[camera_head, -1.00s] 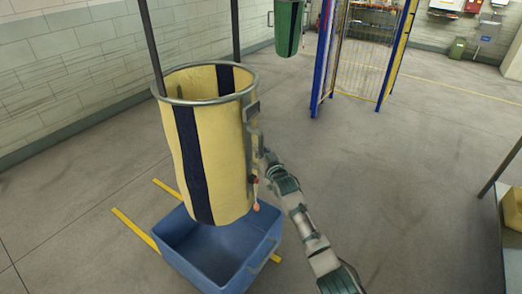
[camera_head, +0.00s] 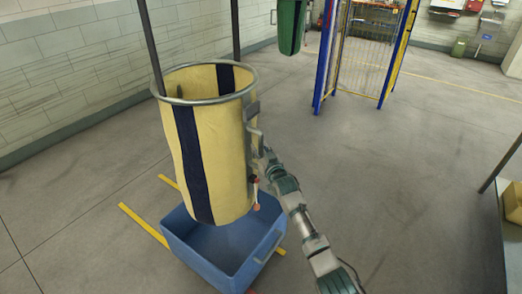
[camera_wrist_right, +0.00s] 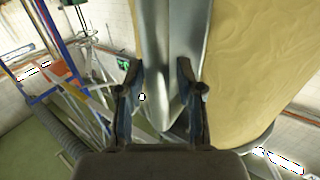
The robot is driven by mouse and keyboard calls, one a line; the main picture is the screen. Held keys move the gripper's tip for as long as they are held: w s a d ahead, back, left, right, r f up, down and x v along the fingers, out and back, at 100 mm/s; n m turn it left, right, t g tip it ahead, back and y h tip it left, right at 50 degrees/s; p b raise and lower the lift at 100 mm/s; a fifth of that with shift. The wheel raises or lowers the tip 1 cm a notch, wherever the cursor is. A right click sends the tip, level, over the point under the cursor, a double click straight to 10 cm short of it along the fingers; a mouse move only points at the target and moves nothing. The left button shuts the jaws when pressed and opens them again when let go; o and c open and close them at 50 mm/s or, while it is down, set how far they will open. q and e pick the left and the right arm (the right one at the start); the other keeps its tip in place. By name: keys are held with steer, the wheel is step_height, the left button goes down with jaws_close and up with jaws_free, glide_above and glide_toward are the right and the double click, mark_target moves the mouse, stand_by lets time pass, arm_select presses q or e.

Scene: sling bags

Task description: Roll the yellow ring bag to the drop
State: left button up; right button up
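The yellow ring bag (camera_head: 233,150) hangs upright under a metal ring, with dark vertical stripes and an open top, in the head view. A metal handle (camera_head: 257,140) is on its right side. My right gripper (camera_head: 262,158) is at this handle, partly hidden against the bag. In the right wrist view the two fingers (camera_wrist_right: 158,85) stand on either side of a grey metal bar, with the yellow cloth (camera_wrist_right: 235,60) beside it. They appear closed on the handle. My left gripper is not in view.
A blue bin (camera_head: 185,250) stands on the floor below the bag, among yellow floor marks (camera_head: 140,225). A green bag (camera_head: 291,25) hangs behind. A blue and yellow mesh frame (camera_head: 358,55) stands beyond. The floor to the right is largely clear, up to a table edge (camera_head: 508,240).

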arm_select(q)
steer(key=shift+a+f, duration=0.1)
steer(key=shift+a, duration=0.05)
arm_select(e)
steer(key=shift+w+a, duration=0.1)
steer(key=shift+s+d, duration=0.2)
steer(key=shift+s, duration=0.3)
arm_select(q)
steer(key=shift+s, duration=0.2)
arm_select(e)
steer(key=v, duration=1.1)
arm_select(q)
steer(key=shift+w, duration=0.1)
arm_select(e)
steer(key=shift+a+f, duration=0.1)
steer(key=shift+f, duration=0.05)
